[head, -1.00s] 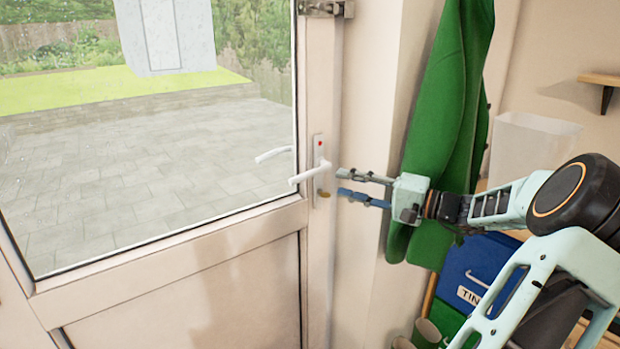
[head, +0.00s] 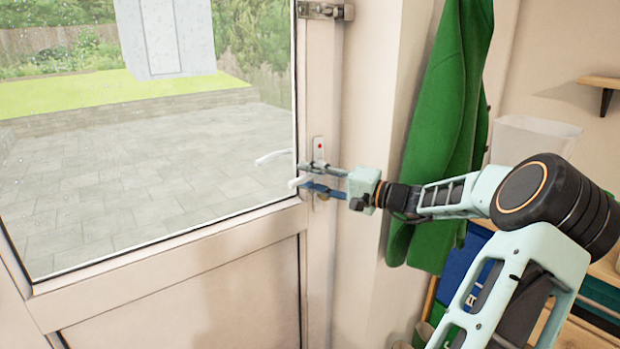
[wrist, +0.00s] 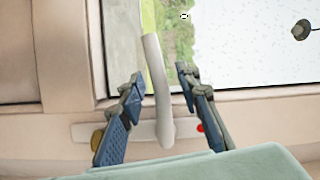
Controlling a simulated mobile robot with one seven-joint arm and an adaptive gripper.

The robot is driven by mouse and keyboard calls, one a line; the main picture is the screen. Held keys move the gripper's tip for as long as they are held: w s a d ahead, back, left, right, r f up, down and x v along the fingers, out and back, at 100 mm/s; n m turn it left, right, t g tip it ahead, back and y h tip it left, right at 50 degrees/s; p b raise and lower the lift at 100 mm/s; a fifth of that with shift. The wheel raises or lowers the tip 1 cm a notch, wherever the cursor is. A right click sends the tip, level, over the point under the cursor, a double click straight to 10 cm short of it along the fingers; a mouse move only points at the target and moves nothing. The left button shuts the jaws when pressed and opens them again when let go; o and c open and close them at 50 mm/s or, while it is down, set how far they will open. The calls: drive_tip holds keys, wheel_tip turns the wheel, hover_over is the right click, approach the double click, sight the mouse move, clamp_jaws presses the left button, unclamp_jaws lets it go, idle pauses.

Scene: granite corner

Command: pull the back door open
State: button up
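The back door (head: 195,285) has a large glass pane above a cream lower panel, and it looks closed in its frame. Its white lever handle (head: 298,182) points left from a plate with a red dot. In the wrist view the handle (wrist: 158,95) runs between my two fingers. My gripper (head: 305,178) is at the handle, one finger above the lever and one below it. The wrist view shows my gripper (wrist: 162,78) open, with gaps between the handle and both fingers. The handle's base is partly hidden by the gripper in the head view.
A metal fitting (head: 322,10) sits high on the door's edge. A green garment (head: 445,150) hangs right of the doorway, close behind my arm. A translucent bin (head: 535,138) and a wooden shelf (head: 602,81) are farther right. A paved patio (head: 150,155) shows through the glass.

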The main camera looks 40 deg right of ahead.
clamp_jaws()
idle(0.4)
drive_tip(key=shift+d+f+n+g+h+b, duration=0.3)
drive_tip(key=shift+f+n+b, duration=0.5)
drive_tip(key=shift+b, duration=1.05)
drive_tip(key=shift+d+f+n+g+h+b, duration=0.2)
drive_tip(key=shift+f+n+g+h+b, duration=0.25)
drive_tip(key=shift+n+b, duration=1.05)
drive_tip(key=shift+d+f+n+g+h+b, duration=0.25)
drive_tip(key=shift+f+n+b, duration=0.4)
drive_tip(key=shift+b, duration=1.5)
